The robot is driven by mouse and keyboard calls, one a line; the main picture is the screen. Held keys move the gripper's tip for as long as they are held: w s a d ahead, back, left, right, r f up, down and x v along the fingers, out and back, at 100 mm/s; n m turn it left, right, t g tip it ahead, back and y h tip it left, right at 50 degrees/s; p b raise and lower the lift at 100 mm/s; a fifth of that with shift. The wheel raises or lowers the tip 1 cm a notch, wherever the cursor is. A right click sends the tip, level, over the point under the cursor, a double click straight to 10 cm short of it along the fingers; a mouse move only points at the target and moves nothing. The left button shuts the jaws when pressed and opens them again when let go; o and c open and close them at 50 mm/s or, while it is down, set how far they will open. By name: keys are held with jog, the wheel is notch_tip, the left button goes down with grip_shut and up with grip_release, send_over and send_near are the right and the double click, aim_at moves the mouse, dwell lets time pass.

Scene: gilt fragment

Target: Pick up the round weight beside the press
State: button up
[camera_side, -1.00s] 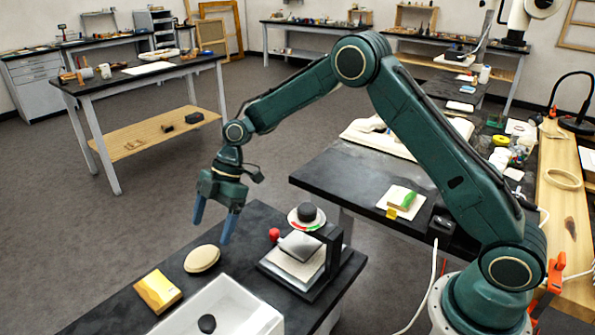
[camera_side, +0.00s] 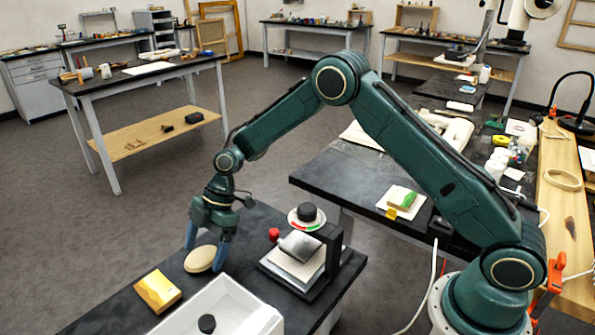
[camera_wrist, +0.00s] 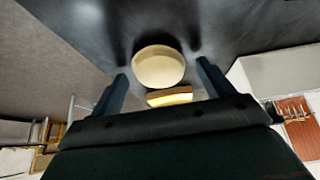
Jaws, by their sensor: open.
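A pale beige round disc (camera_side: 200,260) lies flat on the black bench; it also shows in the wrist view (camera_wrist: 158,67). It is the round piece nearest my gripper. My gripper (camera_side: 203,257) points down over the disc with its blue fingers apart, one at each side. In the wrist view the disc appears between and just beyond the fingertips (camera_wrist: 162,78). I cannot tell if either finger touches it. The press (camera_side: 300,258), with a grey block, white plate and black upright, stands to the right of the disc, with clear bench between.
A yellow block (camera_side: 157,291) lies in front and left of the disc. A red knob (camera_side: 274,234) and a black-topped dial (camera_side: 306,214) are by the press.

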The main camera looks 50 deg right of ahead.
aim_at(205, 251)
dwell(0.5)
jog(key=c, duration=1.3)
jog(key=shift+r, duration=0.15)
notch_tip(205, 251, up, 20)
jog(key=shift+f, duration=0.1)
